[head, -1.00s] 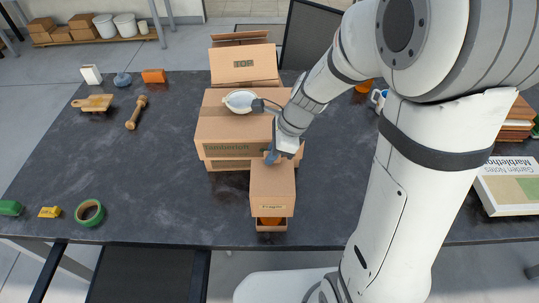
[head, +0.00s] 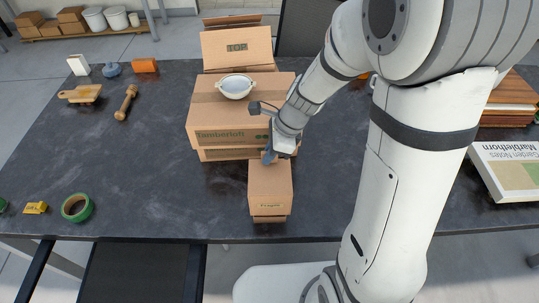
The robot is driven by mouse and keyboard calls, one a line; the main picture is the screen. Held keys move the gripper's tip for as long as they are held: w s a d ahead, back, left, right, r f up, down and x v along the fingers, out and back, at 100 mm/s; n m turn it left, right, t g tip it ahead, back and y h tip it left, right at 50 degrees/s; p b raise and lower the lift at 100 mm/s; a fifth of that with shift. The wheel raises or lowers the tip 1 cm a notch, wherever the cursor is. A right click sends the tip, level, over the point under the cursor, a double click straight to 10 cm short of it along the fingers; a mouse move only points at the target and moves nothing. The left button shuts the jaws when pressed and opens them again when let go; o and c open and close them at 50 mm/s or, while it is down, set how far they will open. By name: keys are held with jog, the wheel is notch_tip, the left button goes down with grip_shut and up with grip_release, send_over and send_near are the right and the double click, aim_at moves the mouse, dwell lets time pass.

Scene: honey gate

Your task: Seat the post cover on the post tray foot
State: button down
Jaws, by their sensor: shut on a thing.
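The post cover (head: 270,186) is a small upright cardboard box with a "Fragile" label, near the table's front edge. My gripper (head: 268,157) is at its far top edge and shut on it; the arm partly hides the fingers. A narrow strip of the post tray foot (head: 269,219) shows under the cover's front edge. The cover hides the rest of the foot and whatever is in it. I cannot tell whether the cover rests fully on the foot.
Green tape (head: 77,208) lies at the front left. Books (head: 508,170) lie at the right. The table left of the cover is clear.

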dwell(0.4)
jog(key=shift+f+b, duration=1.45)
jog(key=shift+f, duration=0.55)
dwell(1.2)
jog(key=shift+f+b, duration=0.8)
jog(key=shift+f, duration=0.65)
dwell(1.6)
dwell(0.8)
jog(key=c, duration=1.6)
grip_release()
jog(key=shift+c, duration=0.2)
